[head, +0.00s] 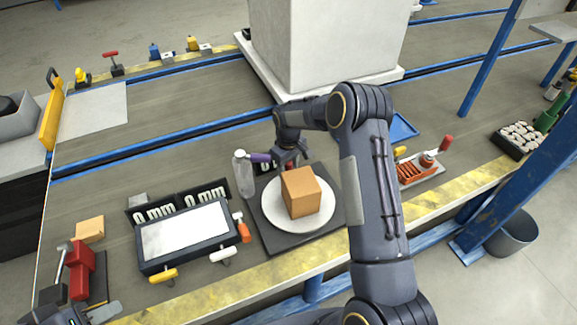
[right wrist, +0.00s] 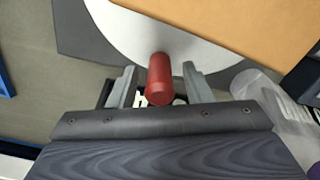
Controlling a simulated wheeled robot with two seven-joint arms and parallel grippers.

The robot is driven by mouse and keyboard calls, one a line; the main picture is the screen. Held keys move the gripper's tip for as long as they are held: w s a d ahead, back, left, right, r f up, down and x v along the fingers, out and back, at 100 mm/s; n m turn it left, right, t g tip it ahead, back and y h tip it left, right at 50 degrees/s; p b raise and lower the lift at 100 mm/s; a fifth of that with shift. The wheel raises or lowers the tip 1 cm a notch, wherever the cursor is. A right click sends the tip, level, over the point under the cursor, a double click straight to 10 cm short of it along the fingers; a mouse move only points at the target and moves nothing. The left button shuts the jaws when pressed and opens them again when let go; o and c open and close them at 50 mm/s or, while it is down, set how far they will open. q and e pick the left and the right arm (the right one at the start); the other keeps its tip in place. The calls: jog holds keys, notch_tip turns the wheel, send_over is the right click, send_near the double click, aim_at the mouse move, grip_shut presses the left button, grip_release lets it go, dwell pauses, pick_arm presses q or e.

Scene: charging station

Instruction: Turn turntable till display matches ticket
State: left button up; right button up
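The turntable is a white disc (head: 277,208) on a dark square base (head: 263,230), with a brown box (head: 301,192) on it. My right gripper (head: 288,158) is at the disc's far side. In the right wrist view, its fingers stand apart on either side of a red peg (right wrist: 160,80) at the disc's rim, with small gaps showing. Two dark displays (head: 154,214) at the left both read "0 mm". Another display (head: 263,168) behind the turntable is partly hidden. I cannot make out a ticket. My left gripper (head: 98,314) is cut off at the lower left.
A white-topped panel (head: 186,231) with yellow and white handles stands left of the turntable. A clear bottle (head: 243,175) is close to my right gripper. A red clamp (head: 80,270), a small box (head: 90,229) and a large white block (head: 325,45) stand around.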

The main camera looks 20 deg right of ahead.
jog(key=shift+r, duration=0.1)
notch_tip(320, 180, up, 8)
jog(key=shift+f+p, duration=0.15)
jog(key=shift+p, duration=0.25)
